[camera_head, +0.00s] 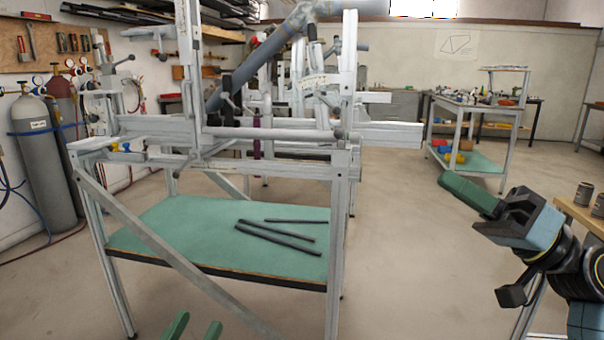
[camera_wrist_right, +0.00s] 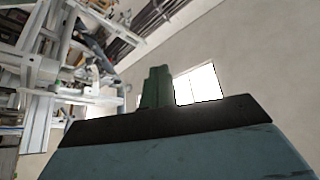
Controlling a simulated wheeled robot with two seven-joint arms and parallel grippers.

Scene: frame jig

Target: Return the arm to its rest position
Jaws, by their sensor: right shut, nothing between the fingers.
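My right gripper (camera_head: 470,195) is raised at the right of the head view, in the free room to the right of the frame jig (camera_head: 262,133). Its green fingers are together and hold nothing. They also show shut in the right wrist view (camera_wrist_right: 157,88), pointing toward the wall and a bright window. My left gripper (camera_head: 194,328) shows only as two green fingertips at the bottom edge of the head view. They stand apart with nothing visible between them. The rest of my left arm is out of view.
Several dark tubes (camera_head: 280,233) lie on the jig's green lower shelf (camera_head: 175,225). A wooden-topped table with cans (camera_head: 584,194) stands at the right edge, close to my right arm. A trolley (camera_head: 470,112) is farther back. Gas cylinders (camera_head: 38,160) stand at the left wall.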

